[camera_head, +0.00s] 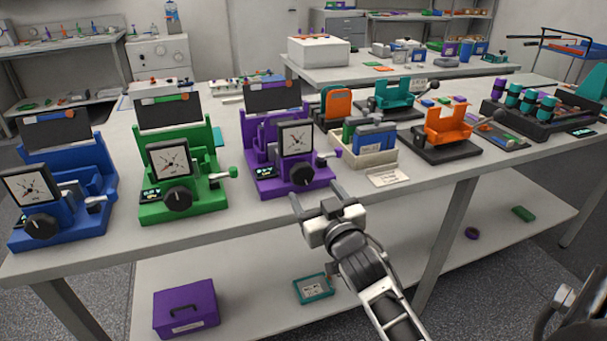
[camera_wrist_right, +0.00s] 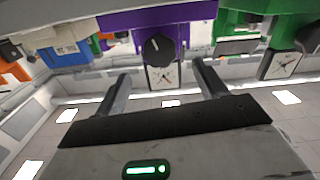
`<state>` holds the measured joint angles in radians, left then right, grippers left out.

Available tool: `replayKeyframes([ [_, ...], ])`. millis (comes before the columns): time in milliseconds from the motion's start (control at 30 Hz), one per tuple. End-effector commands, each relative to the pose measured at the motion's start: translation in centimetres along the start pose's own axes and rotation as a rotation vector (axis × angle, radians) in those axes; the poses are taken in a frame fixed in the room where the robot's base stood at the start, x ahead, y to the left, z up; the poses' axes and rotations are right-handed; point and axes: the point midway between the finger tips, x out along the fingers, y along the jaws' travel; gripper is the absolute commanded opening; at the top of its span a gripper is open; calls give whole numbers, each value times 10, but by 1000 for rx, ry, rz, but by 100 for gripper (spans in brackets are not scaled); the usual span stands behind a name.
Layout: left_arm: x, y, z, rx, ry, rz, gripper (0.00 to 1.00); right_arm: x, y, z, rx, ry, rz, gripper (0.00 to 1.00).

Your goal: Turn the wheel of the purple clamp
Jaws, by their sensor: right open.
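The purple clamp (camera_head: 262,140) stands on the table between the green clamp and a beige box. Its black wheel (camera_head: 302,174) is on the front, below a square white dial (camera_head: 295,139). In the right wrist view the picture is upside down, and the wheel (camera_wrist_right: 157,46) and dial (camera_wrist_right: 164,76) lie between the fingers, farther off. My right gripper (camera_head: 316,199) is open and empty, just in front of and slightly below the wheel, apart from it. It also shows in the right wrist view (camera_wrist_right: 160,85). My left gripper is not in view.
A green clamp (camera_head: 160,139) and a blue clamp (camera_head: 75,160) stand to the left. A beige box (camera_head: 365,157) with blue and green blocks and an orange clamp (camera_head: 449,122) stand to the right. The table's front edge (camera_head: 230,216) runs close to my right gripper.

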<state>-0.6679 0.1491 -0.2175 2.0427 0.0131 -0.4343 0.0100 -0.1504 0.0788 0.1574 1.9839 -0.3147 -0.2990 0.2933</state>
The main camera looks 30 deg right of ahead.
Motion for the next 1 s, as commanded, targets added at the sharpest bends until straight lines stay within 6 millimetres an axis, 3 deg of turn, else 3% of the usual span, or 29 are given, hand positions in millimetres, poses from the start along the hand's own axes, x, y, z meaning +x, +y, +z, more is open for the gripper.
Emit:
replayKeyframes([
  [100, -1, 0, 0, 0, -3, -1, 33, 27, 0, -2, -2, 2, 0, 71],
  [333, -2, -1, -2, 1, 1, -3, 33, 63, 0, 0, -1, 1, -1, 71],
  [500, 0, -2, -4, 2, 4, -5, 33, 74, -1, 0, -1, 0, -1, 71],
  [800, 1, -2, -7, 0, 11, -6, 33, 75, 0, 0, -1, 0, -1, 71],
  [967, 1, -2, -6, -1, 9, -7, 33, 75, 0, 0, -1, 0, -1, 27],
  [1000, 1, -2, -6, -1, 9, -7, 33, 75, 0, 0, -1, 0, -1, 27],
])
